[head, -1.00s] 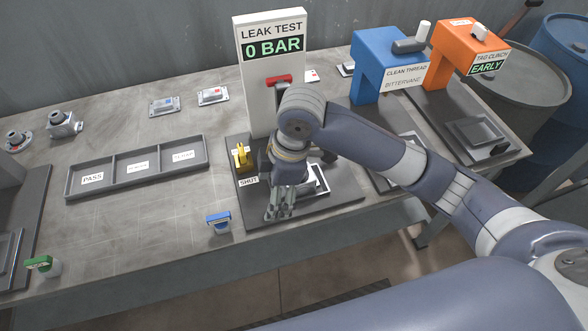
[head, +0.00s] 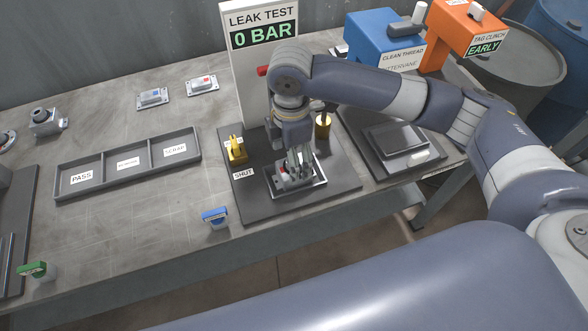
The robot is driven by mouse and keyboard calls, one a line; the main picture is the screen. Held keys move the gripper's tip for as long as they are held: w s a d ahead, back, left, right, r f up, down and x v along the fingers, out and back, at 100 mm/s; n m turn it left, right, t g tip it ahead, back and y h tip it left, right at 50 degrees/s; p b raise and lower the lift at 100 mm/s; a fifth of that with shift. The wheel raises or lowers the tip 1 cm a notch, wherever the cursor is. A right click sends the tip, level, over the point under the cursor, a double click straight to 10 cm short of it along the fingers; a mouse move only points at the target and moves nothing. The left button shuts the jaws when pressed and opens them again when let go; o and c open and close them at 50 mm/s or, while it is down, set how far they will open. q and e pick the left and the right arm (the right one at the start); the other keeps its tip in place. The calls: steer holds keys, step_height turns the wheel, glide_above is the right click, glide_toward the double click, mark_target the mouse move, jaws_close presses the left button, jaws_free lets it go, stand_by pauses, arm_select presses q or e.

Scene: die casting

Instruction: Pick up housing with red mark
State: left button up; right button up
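A housing (head: 284,177) with a small red mark sits in the framed nest of the leak test fixture, partly hidden by my fingers. Another housing with a red mark (head: 203,85) lies at the back of the table, beside a housing with a blue mark (head: 152,97). My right gripper (head: 299,169) points down at the housing in the nest, its fingertips at or just above it. Whether the fingers touch it or how far apart they are is unclear. My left gripper is not in view.
The leak test stand (head: 262,75) reads 0 BAR, with a yellow clamp (head: 236,151) on its base. A three-part tray (head: 129,183), a blue-topped stamp (head: 215,217) and a green-topped one (head: 36,271) lie left. Blue (head: 384,38) and orange (head: 459,33) stations stand right.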

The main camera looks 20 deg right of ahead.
mark_target(281, 179)
steer(key=f, duration=0.4)
steer(key=shift+d+f, duration=0.25)
steer(key=shift+d, duration=0.05)
steer(key=shift+c, duration=0.3)
steer(key=c, duration=1.3)
steer(key=shift+o, duration=0.2)
steer(key=shift+r, duration=0.1)
